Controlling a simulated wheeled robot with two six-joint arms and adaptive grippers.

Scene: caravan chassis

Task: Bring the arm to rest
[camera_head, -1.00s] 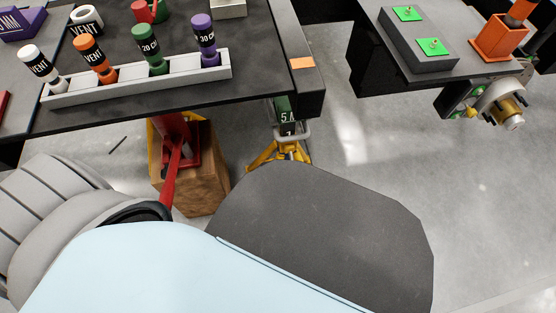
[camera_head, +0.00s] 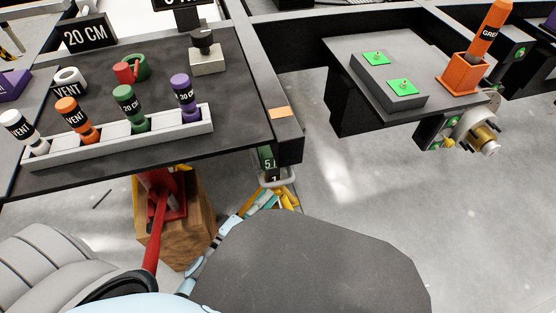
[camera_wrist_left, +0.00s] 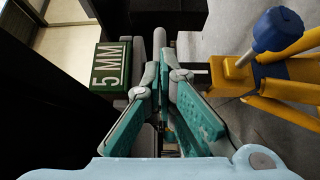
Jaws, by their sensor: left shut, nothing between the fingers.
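My left gripper (camera_head: 268,200) shows in the head view below the front edge of the dark table, with its arm rising from the bottom of the picture. Its teal fingers (camera_wrist_left: 166,85) are close together in the left wrist view, with nothing seen between them. A green "5 MM" block (camera_wrist_left: 112,68) is left of the fingers there; it also shows above the gripper in the head view (camera_head: 267,158). A yellow stand (camera_wrist_left: 290,82) with a blue knob (camera_wrist_left: 277,29) is to their right. Whether the fingers touch anything is unclear. My right gripper is out of view.
A second dark shelf (camera_head: 440,80) at the right holds an orange holder (camera_head: 463,73). Bare floor (camera_head: 350,160) lies between.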

